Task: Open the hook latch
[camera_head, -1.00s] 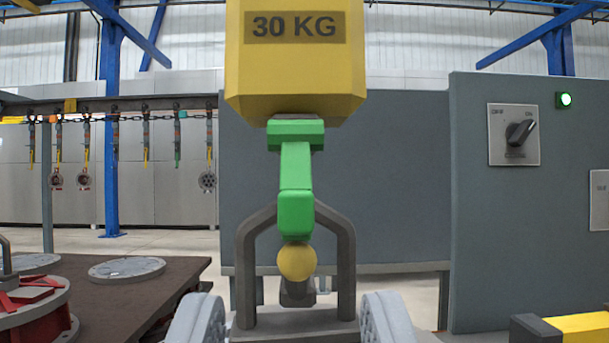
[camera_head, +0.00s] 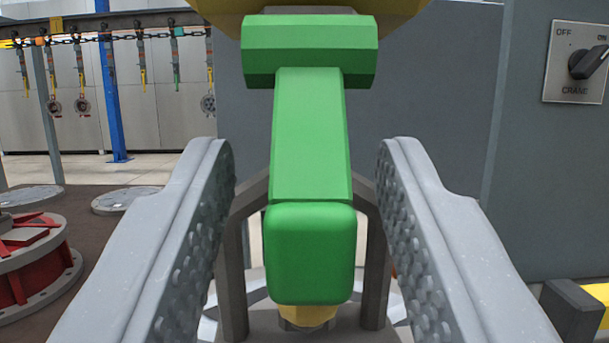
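The green latch (camera_head: 311,140) hangs straight down from the underside of the yellow hook block (camera_head: 225,12), close in front of the camera. Its lower end is a thick rounded green block (camera_head: 310,253). A yellow part (camera_head: 306,315) shows just below that block, and most of it is hidden. My gripper (camera_head: 306,165) is open, with one grey textured finger on each side of the latch. Gaps show between the latch and both fingers, so nothing is held. The hook itself is hidden behind the latch.
A dark grey lifting frame (camera_head: 236,275) stands behind the latch, its posts on either side. A crane switch panel (camera_head: 578,62) is at upper right. A red flanged part (camera_head: 35,255) lies on the brown table at left.

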